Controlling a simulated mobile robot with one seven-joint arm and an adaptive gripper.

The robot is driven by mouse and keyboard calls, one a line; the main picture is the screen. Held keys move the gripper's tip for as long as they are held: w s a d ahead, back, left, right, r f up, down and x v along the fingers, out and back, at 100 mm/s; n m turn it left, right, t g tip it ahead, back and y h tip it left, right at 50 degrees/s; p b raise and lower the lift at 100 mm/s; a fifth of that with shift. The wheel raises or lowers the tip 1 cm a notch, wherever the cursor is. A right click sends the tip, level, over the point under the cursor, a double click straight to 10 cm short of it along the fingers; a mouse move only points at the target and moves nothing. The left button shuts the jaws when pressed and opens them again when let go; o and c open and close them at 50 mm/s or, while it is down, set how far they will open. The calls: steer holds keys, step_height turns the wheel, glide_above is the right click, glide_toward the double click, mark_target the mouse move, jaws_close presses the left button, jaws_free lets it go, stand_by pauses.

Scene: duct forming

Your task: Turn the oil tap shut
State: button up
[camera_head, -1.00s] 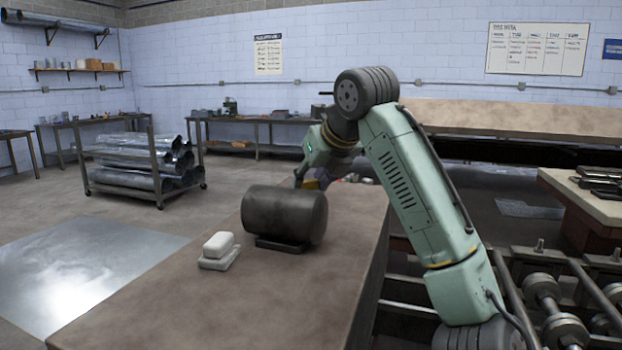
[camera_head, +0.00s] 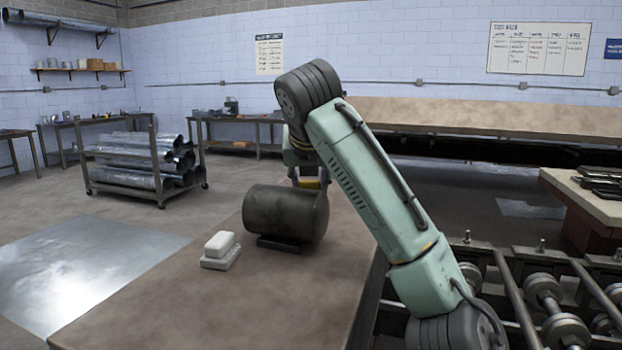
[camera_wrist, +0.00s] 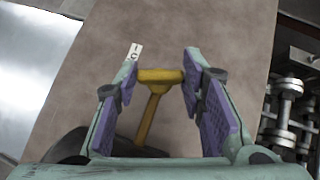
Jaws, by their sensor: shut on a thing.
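The yellow T-shaped tap handle (camera_wrist: 160,75) stands between my gripper's purple-padded fingers in the wrist view. My gripper (camera_wrist: 160,67) is shut on its crossbar, with a finger at each end. The handle's stem runs down toward a dark body in the wrist view. In the head view a dark drum (camera_head: 285,213) lies on its side on a low dark stand on the bench. My gripper (camera_head: 310,174) is behind the drum's upper right, with a bit of yellow between the fingers. The tap's spout is hidden.
A small white label (camera_wrist: 135,51) lies just beyond the handle; its marks are hard to read. White stacked blocks (camera_head: 220,250) sit left of the drum on the brown bench (camera_head: 210,310). A roller frame (camera_head: 540,290) is at right. The bench front is clear.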

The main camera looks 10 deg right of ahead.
steer(key=shift+w+a+r+m+g+h, duration=0.1)
steer(key=shift+m+g+h, duration=0.2)
steer(key=shift+m+h, duration=0.5)
steer(key=shift+a+m+g+h, duration=0.1)
steer(key=shift+m+g+h, duration=0.3)
steer(key=shift+m, duration=0.7)
steer(key=o, duration=1.1)
steer(key=shift+o, duration=0.2)
steer(key=v, duration=1.2)
steer(key=shift+f, duration=0.2)
